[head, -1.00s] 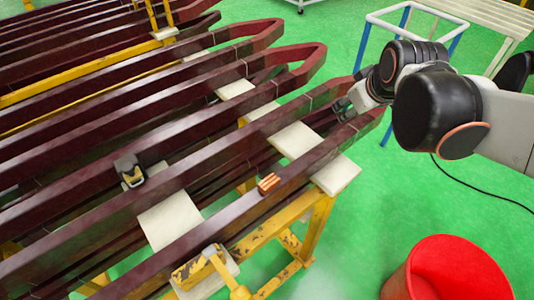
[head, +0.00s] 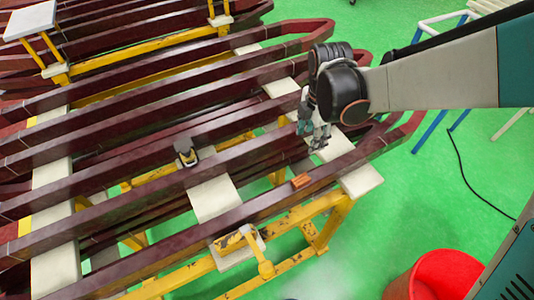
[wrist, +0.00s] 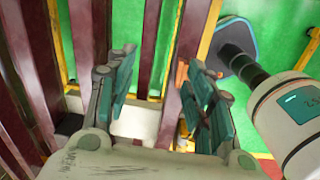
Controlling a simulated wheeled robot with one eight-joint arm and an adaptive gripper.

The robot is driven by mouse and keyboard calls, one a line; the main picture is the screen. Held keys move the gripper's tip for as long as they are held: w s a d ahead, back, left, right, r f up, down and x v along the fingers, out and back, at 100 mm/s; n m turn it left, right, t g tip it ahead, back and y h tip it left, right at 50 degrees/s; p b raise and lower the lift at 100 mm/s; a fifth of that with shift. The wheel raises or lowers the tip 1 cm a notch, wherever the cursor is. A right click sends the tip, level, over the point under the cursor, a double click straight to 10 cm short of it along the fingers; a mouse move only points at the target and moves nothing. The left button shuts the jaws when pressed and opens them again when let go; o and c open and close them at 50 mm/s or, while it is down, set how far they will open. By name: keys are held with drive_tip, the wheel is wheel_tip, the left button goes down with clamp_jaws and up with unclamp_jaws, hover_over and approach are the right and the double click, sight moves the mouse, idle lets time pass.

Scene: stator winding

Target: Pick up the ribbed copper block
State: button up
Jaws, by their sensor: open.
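The ribbed copper block (head: 301,181) is small and orange-brown. It sits on top of the nearest dark red bar, close to a white support pad. My gripper (head: 315,138) hangs above the bars, behind the block and slightly to its right in the head view, apart from it.
Long dark red bars (head: 130,160) lie across yellow stands (head: 310,225) with white pads (head: 362,180). A small grey-black object (head: 186,153) sits on another bar. A red bin (head: 435,275) stands on the green floor at lower right.

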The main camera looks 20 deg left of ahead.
drive_tip(key=r+n, duration=0.2)
hover_over(301, 179)
drive_tip(key=s, duration=0.2)
drive_tip(key=shift+g, duration=0.3)
drive_tip(key=f+b, duration=0.1)
drive_tip(key=f, duration=0.1)
drive_tip(key=w+f+b, duration=0.1)
drive_tip(key=f+b, duration=0.1)
drive_tip(key=f, duration=0.1)
drive_tip(key=f+b, duration=0.2)
drive_tip(key=f, duration=0.1)
drive_tip(key=shift+w+d+f, duration=0.25)
drive_tip(key=shift+w+f+b, duration=0.15)
drive_tip(key=shift+f+b, duration=0.05)
drive_tip(key=shift+b, duration=0.1)
drive_tip(key=shift+f+b, duration=0.3)
drive_tip(key=shift+f, duration=0.15)
drive_tip(key=f+b, duration=0.2)
drive_tip(key=f, duration=0.2)
drive_tip(key=shift+a, duration=0.2)
clamp_jaws()
